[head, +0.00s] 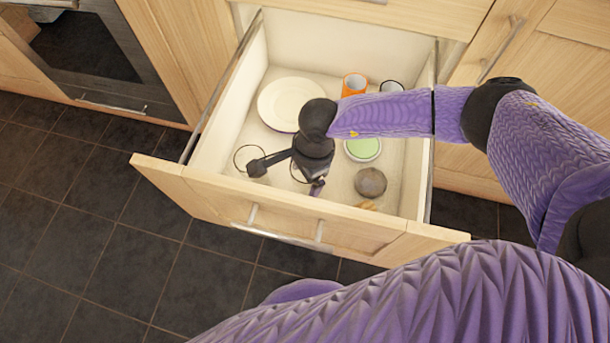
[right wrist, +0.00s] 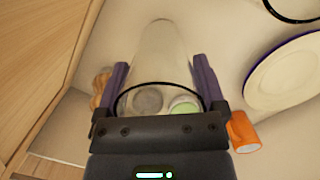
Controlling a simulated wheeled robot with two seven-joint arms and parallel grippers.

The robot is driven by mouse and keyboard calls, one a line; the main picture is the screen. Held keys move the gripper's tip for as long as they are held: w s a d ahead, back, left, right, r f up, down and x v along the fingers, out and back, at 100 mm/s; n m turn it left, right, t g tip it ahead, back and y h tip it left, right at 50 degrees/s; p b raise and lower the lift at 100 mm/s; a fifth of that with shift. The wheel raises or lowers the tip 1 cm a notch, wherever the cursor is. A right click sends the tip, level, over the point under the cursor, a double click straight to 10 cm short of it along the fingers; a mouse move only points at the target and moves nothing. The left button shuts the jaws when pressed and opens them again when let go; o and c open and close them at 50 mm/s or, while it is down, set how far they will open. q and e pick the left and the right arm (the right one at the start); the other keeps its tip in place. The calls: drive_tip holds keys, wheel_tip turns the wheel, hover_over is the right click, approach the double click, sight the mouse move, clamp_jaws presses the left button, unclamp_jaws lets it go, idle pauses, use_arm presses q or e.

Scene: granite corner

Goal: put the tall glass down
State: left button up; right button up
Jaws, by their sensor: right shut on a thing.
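In the right wrist view the glass (right wrist: 160,55) lies between the two purple fingers (right wrist: 160,88), rim near the palm and body stretching away. The gripper partly hides it in the head view. I cannot tell whether its base touches the drawer floor. My left gripper is not in view.
A second dark ring (head: 236,152) shows left of the gripper.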

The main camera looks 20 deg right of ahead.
drive_tip(key=shift+f, duration=0.9)
drive_tip(key=shift+r, duration=0.2)
drive_tip(key=shift+c, duration=0.7)
drive_tip(key=o, duration=1.3)
drive_tip(key=shift+f, duration=0.1)
use_arm(q)
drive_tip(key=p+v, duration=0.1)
drive_tip(key=p, duration=0.1)
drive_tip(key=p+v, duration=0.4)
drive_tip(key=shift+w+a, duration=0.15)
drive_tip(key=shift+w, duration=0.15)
use_arm(e)
wheel_tip(320, 180, up, 12)
drive_tip(key=d, duration=0.1)
drive_tip(key=shift+w+d, duration=0.15)
drive_tip(key=shift+d, duration=0.2)
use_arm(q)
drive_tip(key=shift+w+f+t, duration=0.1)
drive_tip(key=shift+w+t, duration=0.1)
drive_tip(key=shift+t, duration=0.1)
